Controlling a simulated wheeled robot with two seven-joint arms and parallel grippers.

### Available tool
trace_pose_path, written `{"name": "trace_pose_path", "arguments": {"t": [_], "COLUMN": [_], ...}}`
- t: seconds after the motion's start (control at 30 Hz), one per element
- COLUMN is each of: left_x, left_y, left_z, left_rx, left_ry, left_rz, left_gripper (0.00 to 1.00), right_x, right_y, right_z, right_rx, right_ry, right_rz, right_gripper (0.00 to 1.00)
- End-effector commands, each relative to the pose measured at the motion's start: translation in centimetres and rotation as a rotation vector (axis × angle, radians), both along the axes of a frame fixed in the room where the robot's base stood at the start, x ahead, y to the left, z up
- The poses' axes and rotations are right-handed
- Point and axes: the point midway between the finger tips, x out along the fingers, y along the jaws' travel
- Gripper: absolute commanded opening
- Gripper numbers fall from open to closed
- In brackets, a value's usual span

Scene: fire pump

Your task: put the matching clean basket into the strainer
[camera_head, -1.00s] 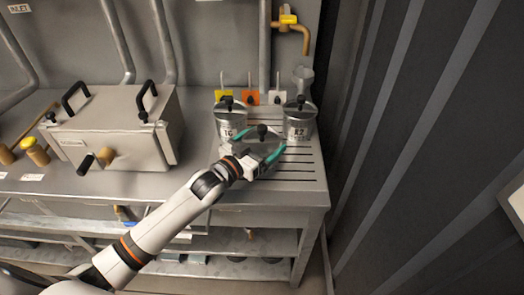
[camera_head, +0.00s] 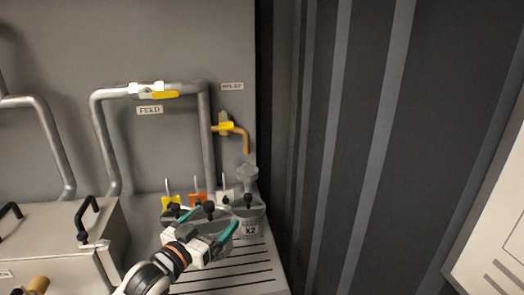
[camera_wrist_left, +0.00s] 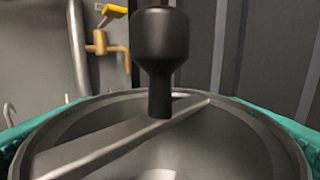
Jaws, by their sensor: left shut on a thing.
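My left gripper (camera_head: 215,219) has its teal fingers shut around a round grey metal basket (camera_wrist_left: 200,150). The basket has a crossbar and an upright black knob (camera_wrist_left: 160,50), and a teal finger shows on each side of it in the left wrist view. In the head view the held basket is in front of a similar basket (camera_head: 170,214) at left, mostly hidden, and beside a basket marked K2 (camera_head: 250,227) at right. Any label on the held basket is hidden. A metal box (camera_head: 60,232) with black handles, which looks like the strainer, stands at left. My right gripper is not in view.
Yellow, orange and white tags (camera_head: 199,198) stand behind the baskets. A brass relief pipe (camera_head: 240,132) and a funnel (camera_head: 247,174) are at the back. The slotted bench top (camera_head: 250,268) is bare in front. A dark ribbed wall (camera_head: 350,150) bounds the right.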

Motion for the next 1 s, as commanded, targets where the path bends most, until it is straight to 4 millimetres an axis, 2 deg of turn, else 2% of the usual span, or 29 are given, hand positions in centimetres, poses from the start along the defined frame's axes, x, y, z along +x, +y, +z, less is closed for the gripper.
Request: {"name": "trace_pose_path", "arguments": {"t": [0.1,0.2,0.4,0.6,0.77,1.0], "left_x": [-2.4,-4.9,-9.3,-11.8,-13.8,-18.4], "left_y": [-1.2,-1.5,0.1,2.0,2.3,2.3], "left_z": [-0.6,-1.1,-1.9,-2.2,-3.2,-5.0], "left_rx": [-0.012,-0.014,-0.010,-0.004,-0.004,-0.005], "left_ry": [0.006,0.008,0.008,0.002,0.007,0.006], "left_rz": [0.032,0.097,0.265,0.378,0.401,0.400], "left_gripper": [0.64,0.64,0.64,0.64,0.64,0.64], "right_x": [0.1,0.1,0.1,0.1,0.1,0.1], "right_y": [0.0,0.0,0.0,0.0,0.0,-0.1], "right_z": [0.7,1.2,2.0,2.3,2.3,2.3], "right_rx": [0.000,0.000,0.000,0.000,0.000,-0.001], "right_ry": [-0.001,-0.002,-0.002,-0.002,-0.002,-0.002], "right_rz": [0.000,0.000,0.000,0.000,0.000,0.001], "right_gripper": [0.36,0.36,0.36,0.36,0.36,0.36]}}
